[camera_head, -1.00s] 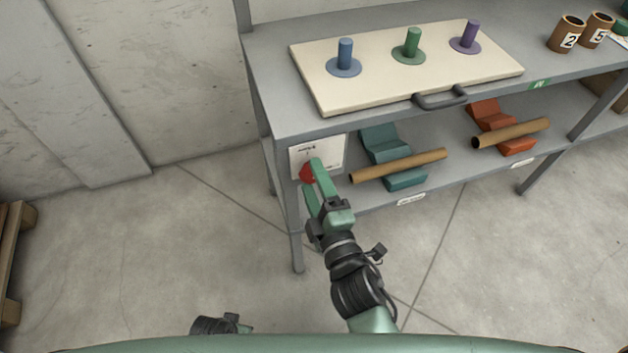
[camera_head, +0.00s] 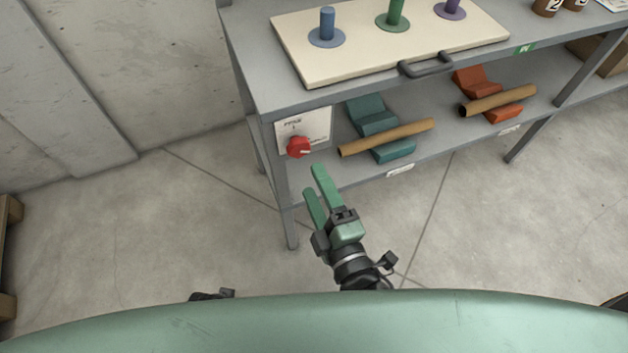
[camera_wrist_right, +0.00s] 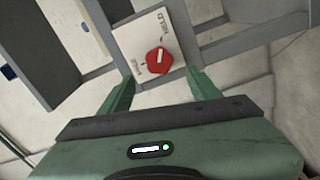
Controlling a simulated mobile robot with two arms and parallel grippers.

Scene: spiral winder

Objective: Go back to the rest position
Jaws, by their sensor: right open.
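My right gripper (camera_head: 314,188) is open and empty, below and in front of the red knob (camera_head: 299,147) on the white plate (camera_head: 318,128) at the shelf's left end. It is apart from the knob. In the right wrist view the red knob (camera_wrist_right: 159,61) shows beyond the two green fingers (camera_wrist_right: 160,88), with a white mark on it and "HELD" and another word on the plate. Of my left arm only a small dark piece (camera_head: 212,295) shows at the bottom edge of the head view; its gripper's fingers are hidden.
The grey shelf unit (camera_head: 270,95) holds a cream board (camera_head: 350,68) with blue, green and purple pegs. Below lie a teal cradle (camera_head: 372,122) and an orange cradle (camera_head: 475,82), each with a brown tube. A pallet (camera_head: 8,255) stands far left. The floor before the shelf is clear.

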